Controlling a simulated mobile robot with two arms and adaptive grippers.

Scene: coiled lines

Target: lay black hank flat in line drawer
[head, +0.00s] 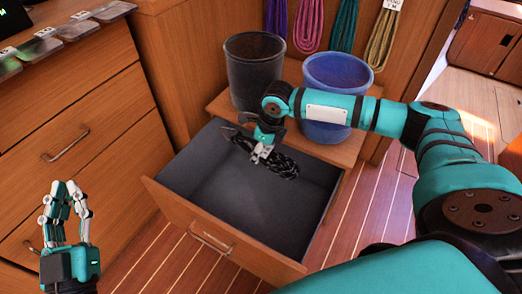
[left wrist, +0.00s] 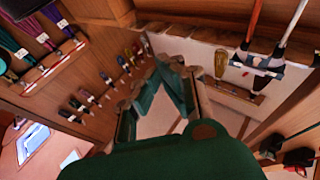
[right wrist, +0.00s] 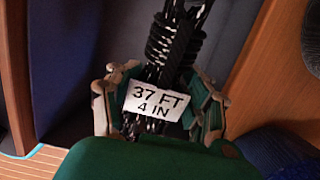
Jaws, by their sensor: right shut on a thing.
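The black hank (head: 275,162) hangs from my right gripper (head: 262,150), over the back part of the open line drawer (head: 225,238). The drawer has a wooden front and a grey lining, and its visible floor is bare. I cannot tell whether the hank touches the lining. A white tag (right wrist: 157,98) there reads 37 FT 4 IN.
A black bin (head: 253,75) and a blue bin (head: 338,85) stand on a wooden ledge behind the drawer. Purple, pink, teal and yellow hanks (head: 308,25) hang above them. A wooden cabinet (head: 75,110) with closed drawers stands at left. Striped floor (head: 370,215) lies at right.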

